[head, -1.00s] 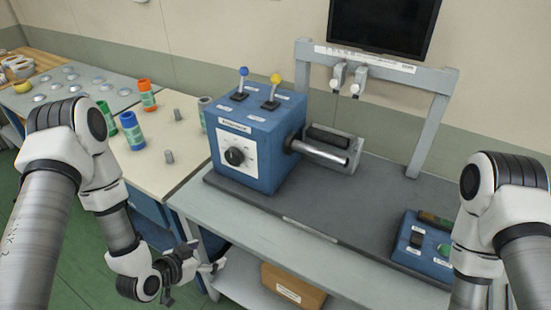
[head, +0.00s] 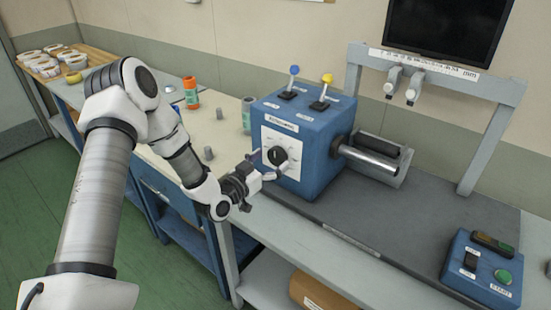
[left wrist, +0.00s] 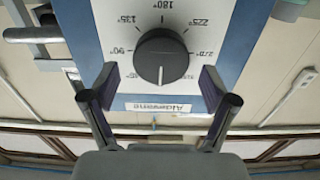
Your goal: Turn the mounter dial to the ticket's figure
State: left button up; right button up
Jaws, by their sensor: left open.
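The black mounter dial (head: 278,156) is on the white scale plate on the front of the blue mounter box (head: 318,160). My left gripper (head: 268,166) is in front of the dial. In the left wrist view its open fingers (left wrist: 160,86) stand either side of the dial's lower part, apart from it. My right gripper is out of view. I cannot make out a ticket with a figure.
Blue and yellow levers (head: 326,80) stand on the box, and a metal shaft (head: 368,162) sticks out at its right. A blue control box (head: 483,268) is at the bench's right. The grey bench top (head: 405,220) between them is clear.

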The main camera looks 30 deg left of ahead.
pick_arm(q)
jog(key=shift+w, duration=0.95)
jog(key=c, duration=1.2)
jog(key=shift+o, duration=0.2)
jog(key=shift+n, duration=0.3)
jog(key=n+b, duration=0.2)
jog(key=n, duration=0.1)
jog(key=shift+a+f+b, duration=0.1)
jog(key=shift+b, duration=0.2)
jog(key=shift+a+n+b, duration=0.1)
jog(key=shift+n+b, duration=1.2)
jog(key=shift+n, duration=1.1)
jog(key=o, duration=1.2)
jog(key=shift+c, duration=0.2)
